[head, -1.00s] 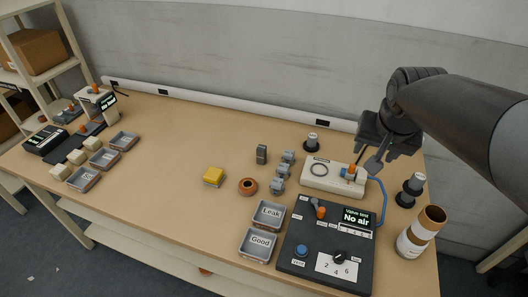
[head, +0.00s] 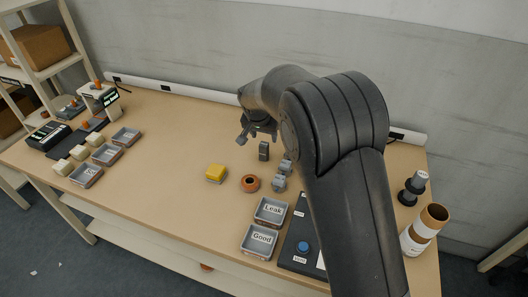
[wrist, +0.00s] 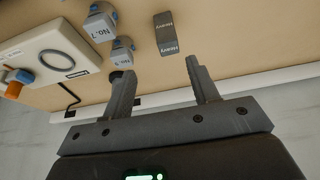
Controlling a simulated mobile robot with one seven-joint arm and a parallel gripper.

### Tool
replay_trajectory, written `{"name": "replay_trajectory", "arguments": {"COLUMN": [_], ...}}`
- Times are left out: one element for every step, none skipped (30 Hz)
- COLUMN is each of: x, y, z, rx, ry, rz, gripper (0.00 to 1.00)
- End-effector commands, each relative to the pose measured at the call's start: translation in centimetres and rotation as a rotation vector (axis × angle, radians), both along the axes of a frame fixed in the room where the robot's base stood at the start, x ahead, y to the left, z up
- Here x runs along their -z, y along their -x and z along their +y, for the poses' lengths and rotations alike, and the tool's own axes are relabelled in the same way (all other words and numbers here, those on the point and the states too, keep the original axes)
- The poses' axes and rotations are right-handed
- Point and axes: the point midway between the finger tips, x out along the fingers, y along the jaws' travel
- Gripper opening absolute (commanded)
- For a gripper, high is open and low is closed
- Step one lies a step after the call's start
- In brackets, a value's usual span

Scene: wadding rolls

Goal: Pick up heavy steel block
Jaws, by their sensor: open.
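The heavy steel block (head: 264,151) is a small dark grey upright block on the table, right of centre at the back. In the wrist view the block (wrist: 168,34) shows "Heavy" labels and lies beyond the fingertips, roughly in line with the gap between them. My gripper (head: 256,140) is above and just left of the block in the head view, partly hidden by my own arm. In the wrist view my gripper (wrist: 158,72) has its two fingers spread wide with nothing between them. The block stands apart from the fingers.
Grey valves marked "No." (wrist: 100,22) stand close beside the block. A yellow block (head: 216,173) and an orange ring (head: 250,183) sit nearer the front. Leak and Good trays (head: 270,210) lie in front. My arm hides much of the test station.

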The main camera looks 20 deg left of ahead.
Motion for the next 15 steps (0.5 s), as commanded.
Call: {"name": "replay_trajectory", "arguments": {"x": [0.6, 0.8, 1.0, 1.2, 1.5, 1.8, 2.1, 2.4, 2.9, 3.4, 3.8, 4.4, 4.9, 5.3, 5.8], "y": [0.0, 0.0, 0.0, -0.1, -0.1, -0.3, -0.4, -0.5, -0.7, -0.9, -1.1, -1.3, -1.5, -1.7, -1.9], "z": [0.7, 1.0, 1.2, 1.3, 1.4, 1.4, 1.4, 1.4, 1.3, 1.3, 1.3, 1.4, 1.4, 1.4, 1.3], "rx": [-0.003, -0.003, -0.004, -0.004, -0.004, -0.004, -0.004, -0.003, -0.003, -0.003, -0.003, -0.003, -0.003, -0.003, -0.003], "ry": [0.002, 0.002, 0.003, 0.004, 0.004, 0.004, 0.004, 0.005, 0.005, 0.006, 0.006, 0.005, 0.005, 0.005, 0.004], "rz": [-0.001, -0.002, -0.003, -0.003, -0.003, -0.003, -0.003, -0.003, -0.002, -0.001, -0.001, -0.002, -0.002, -0.002, -0.002], "gripper": [0.55, 0.55, 0.55, 0.55, 0.55, 0.55, 0.55, 0.55, 0.55, 0.55, 0.55, 0.55, 0.55, 0.55, 0.55]}}
